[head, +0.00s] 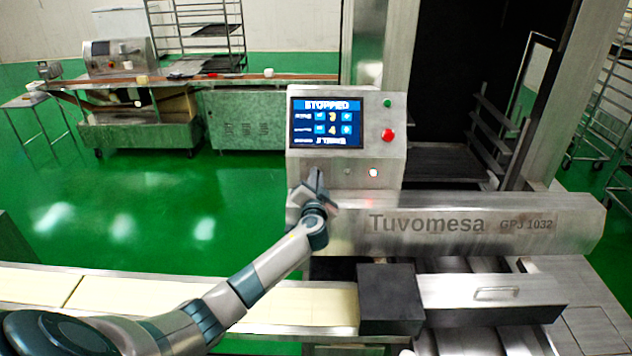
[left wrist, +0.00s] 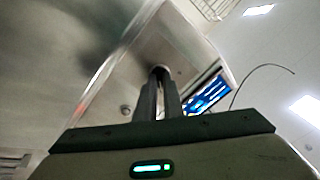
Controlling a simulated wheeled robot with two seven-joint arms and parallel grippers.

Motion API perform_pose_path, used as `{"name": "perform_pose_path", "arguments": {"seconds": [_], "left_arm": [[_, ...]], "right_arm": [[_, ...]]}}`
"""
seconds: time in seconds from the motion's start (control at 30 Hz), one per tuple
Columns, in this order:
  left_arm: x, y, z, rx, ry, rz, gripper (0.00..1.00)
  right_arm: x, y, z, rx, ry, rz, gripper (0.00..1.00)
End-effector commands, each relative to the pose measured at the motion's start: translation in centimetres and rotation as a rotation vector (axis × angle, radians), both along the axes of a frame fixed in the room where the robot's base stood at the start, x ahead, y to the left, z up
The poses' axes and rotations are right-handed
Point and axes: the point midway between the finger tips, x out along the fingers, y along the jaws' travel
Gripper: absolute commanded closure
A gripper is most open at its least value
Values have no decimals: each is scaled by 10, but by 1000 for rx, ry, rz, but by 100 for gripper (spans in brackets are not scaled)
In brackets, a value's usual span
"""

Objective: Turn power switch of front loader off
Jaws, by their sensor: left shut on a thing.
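The front loader (head: 470,222), marked Tuvomesa, carries a grey control box (head: 340,165) with a lit screen (head: 325,123) reading "STOPPED". My left gripper (head: 315,180) reaches the lower left of this box, below the screen. In the left wrist view its fingers (left wrist: 158,92) are close together, shut on a small rounded thing at the panel, apparently the power switch (left wrist: 158,70). The fingers hide most of the switch, so I cannot tell its turned position. The screen also shows at the right in the left wrist view (left wrist: 207,95). My right gripper is not in view.
A green button (head: 387,103) and a red button (head: 388,135) sit right of the screen. A lit button (head: 373,172) is below. A pale conveyor belt (head: 310,305) and a dark box (head: 390,298) lie below my arm. Green floor is open at left.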

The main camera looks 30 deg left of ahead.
Motion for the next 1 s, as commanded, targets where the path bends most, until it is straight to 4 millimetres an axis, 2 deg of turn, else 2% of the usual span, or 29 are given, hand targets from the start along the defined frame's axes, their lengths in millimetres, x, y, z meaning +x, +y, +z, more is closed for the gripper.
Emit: {"name": "perform_pose_path", "arguments": {"seconds": [0.03, 0.5, 0.7, 1.0], "left_arm": [[0, -1, -6, -21, -14, -1, 100], [-1, 1, -7, -335, -208, 0, 100], [-1, 1, -5, -498, -306, 0, 100], [-2, 3, -3, -741, -454, 1, 100]], "right_arm": [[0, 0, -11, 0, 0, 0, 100], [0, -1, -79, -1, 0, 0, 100], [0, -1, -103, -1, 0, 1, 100], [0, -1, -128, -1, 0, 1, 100]]}}
